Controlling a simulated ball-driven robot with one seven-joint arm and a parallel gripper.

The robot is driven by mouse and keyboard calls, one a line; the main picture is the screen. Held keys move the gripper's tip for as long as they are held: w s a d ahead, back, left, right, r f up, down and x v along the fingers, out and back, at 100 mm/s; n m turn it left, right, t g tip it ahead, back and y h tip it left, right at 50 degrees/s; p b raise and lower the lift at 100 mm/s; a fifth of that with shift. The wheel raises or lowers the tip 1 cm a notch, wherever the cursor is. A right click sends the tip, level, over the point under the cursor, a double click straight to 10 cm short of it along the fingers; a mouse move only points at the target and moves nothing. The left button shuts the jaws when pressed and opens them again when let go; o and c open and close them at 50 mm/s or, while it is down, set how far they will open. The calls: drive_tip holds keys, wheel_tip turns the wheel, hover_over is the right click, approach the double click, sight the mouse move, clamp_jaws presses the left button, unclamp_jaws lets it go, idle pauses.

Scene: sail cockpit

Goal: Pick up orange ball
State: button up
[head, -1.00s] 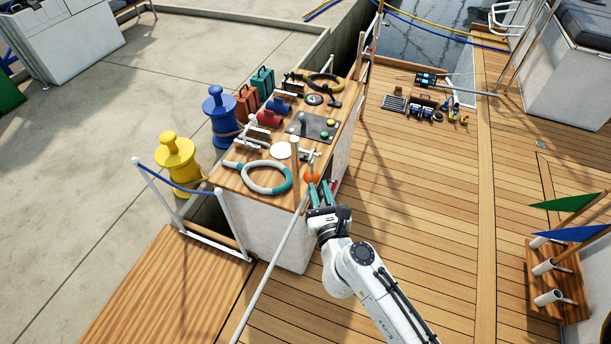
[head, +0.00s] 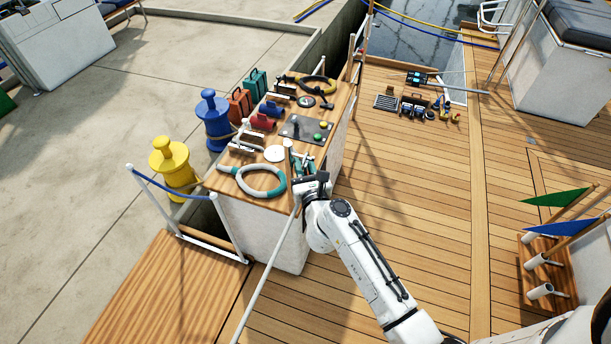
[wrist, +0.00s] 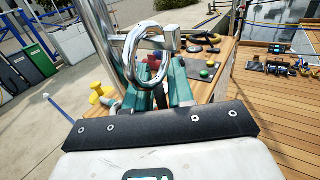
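I cannot make out the orange ball in either current view; my gripper or the metal fittings may hide it. My gripper (head: 302,162) has teal fingers and is at the right edge of the wooden counter (head: 226,184), beside an upright post. In the wrist view the fingers of my gripper (wrist: 160,82) show a gap at their bases. A shiny metal ring (wrist: 150,55) stands in front of them and covers part of the tips. I cannot tell whether anything is between the fingers.
A teal and white hose ring (head: 262,192) lies left of my gripper. A grey panel with buttons (head: 303,130) and a white disc (head: 274,153) lie behind it. A thick chrome tube (wrist: 92,38) rises close by in the wrist view.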

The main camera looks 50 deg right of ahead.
clamp_jaws()
drive_tip(key=shift+r, duration=0.2)
idle(0.4)
